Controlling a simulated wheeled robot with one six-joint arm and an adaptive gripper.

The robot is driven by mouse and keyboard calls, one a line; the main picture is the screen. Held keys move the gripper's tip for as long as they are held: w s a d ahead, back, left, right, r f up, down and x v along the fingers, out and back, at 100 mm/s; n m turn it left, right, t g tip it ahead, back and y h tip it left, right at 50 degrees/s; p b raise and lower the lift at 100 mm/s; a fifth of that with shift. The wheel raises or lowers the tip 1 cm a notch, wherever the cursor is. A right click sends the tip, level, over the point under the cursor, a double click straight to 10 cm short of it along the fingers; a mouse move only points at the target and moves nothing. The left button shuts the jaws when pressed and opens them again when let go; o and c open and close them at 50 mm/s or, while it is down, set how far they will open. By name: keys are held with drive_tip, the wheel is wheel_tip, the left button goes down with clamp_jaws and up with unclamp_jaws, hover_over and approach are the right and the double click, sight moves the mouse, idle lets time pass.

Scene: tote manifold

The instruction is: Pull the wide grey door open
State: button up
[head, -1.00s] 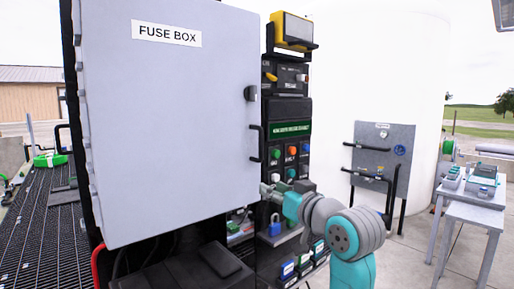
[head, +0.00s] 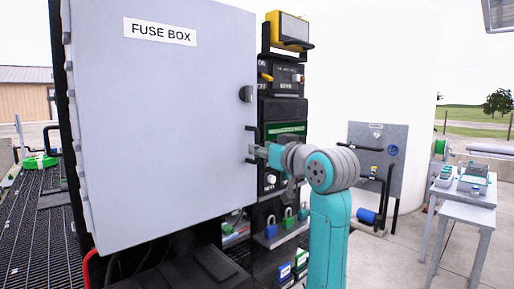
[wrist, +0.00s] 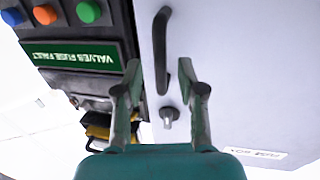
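The wide grey door (head: 160,110) of the fuse box fills the left half of the head view and looks closed. Its black bar handle (head: 250,143) is at its right edge; it also shows in the wrist view (wrist: 161,40). A dark round latch knob (head: 246,94) sits above the handle, and shows below it in the upside-down wrist view (wrist: 168,114). My gripper (head: 260,151) is at the handle. In the wrist view its fingers (wrist: 160,78) are apart, with the handle's near end between them in the picture. I see no firm contact.
A black panel with a green display (head: 286,130) and coloured buttons stands right of the door. A grey panel (head: 376,150) with pipes and a grey table (head: 464,190) stand further right. Concrete floor is open between them.

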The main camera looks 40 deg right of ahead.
drive_tip(key=shift+w+d, duration=0.15)
drive_tip(key=shift+w, duration=0.6)
drive_tip(key=shift+w+d, duration=0.1)
drive_tip(key=shift+w, duration=0.65)
clamp_jaws()
